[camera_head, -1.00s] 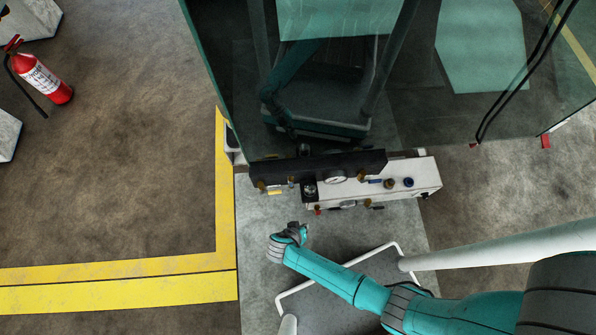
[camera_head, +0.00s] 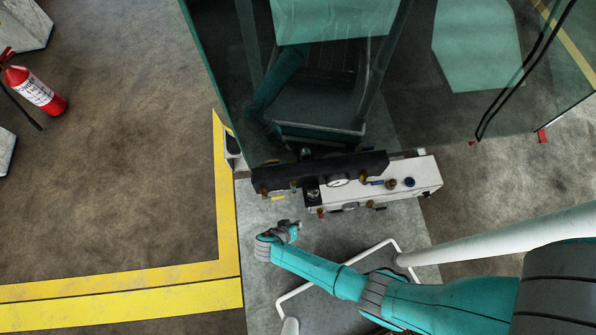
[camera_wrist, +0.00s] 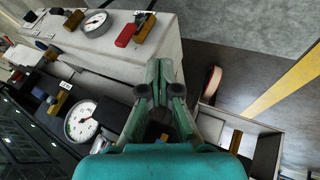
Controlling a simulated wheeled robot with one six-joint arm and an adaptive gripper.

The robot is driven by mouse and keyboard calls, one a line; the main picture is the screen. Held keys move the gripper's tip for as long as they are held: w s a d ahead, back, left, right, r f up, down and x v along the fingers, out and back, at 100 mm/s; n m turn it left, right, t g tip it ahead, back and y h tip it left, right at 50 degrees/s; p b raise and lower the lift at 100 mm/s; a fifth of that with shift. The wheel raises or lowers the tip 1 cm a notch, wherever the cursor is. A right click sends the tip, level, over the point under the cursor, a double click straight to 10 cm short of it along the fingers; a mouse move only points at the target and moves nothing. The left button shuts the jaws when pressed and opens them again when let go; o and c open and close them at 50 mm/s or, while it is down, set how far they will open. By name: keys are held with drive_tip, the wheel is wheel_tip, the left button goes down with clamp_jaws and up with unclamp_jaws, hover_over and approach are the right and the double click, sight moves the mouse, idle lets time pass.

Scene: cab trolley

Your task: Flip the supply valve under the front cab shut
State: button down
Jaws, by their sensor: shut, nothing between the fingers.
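Under the glass cab front, a black panel (camera_head: 350,166) carries a gauge and several brass valves, with a white box (camera_head: 425,180) beside it. A yellow handle (camera_head: 277,198) shows at the panel's left end, and a blue handle (camera_head: 377,183) further right. In the wrist view, a red handle (camera_wrist: 127,35) with a brass body is on the white box's face. I cannot tell which valve is the supply valve. My gripper (camera_head: 297,227) is shut and empty, in front of the panel's left part and apart from it. Its closed fingers also show in the wrist view (camera_wrist: 159,66).
A white-railed grey step (camera_head: 385,245) and a pale post (camera_head: 500,243) lie in front on the right. The glass cab (camera_head: 240,100) rises behind the panel. A red fire extinguisher (camera_head: 35,90) is far left. The floor left of the yellow line (camera_head: 230,200) is open.

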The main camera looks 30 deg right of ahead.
sight(321, 217)
drive_tip(key=d+f, duration=0.5)
drive_tip(key=d, duration=0.3)
drive_tip(key=shift+f, duration=0.3)
drive_tip(key=shift+w, duration=0.1)
idle(0.5)
